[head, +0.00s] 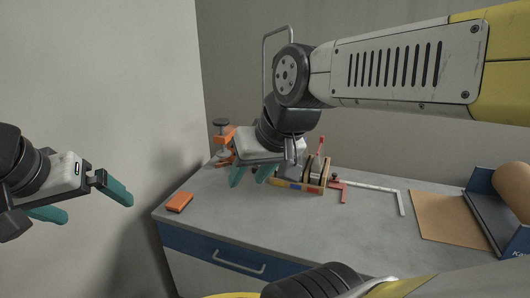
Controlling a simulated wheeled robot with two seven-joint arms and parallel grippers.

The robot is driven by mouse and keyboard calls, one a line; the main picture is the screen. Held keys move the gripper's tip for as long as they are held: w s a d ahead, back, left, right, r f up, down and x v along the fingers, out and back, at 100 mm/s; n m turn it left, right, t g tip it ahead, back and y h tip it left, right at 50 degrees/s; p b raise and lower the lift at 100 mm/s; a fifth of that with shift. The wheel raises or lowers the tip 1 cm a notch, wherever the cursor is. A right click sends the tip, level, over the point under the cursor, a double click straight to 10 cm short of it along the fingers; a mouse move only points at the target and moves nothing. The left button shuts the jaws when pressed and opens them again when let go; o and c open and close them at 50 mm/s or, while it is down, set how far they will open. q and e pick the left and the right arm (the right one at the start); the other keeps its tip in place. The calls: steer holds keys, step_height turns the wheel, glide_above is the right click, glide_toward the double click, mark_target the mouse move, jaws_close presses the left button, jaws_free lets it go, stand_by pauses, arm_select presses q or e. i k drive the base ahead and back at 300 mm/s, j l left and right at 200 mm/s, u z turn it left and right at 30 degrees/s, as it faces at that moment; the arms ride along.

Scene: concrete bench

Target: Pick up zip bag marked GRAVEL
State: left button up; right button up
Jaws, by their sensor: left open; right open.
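I cannot make out any zip bag or the word GRAVEL in the head view. My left gripper (98,210) is at the far left, off the bench's left end, with its teal fingers wide apart and nothing between them. My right gripper (247,183) hangs over the back left part of the bench, its teal fingers apart and pointing down. No held object shows between them. My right gripper and arm hide part of the bench's back and some of the things there.
The grey bench top (330,228) is mostly clear in front. An orange block (180,202) lies at its left end. An orange clamp-like thing (221,138), a wooden holder with rolls (312,182) and a red-and-white square (375,187) are behind. A brown paper roll (514,188) sits right.

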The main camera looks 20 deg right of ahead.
mark_target(303, 160)
steer(key=z, duration=1.1)
steer(key=k+u, duration=0.3)
steer(key=u, duration=0.2)
steer(key=k+u, duration=0.3)
steer(key=u, duration=0.2)
steer(key=i+l, duration=0.8)
steer(key=l, duration=0.1)
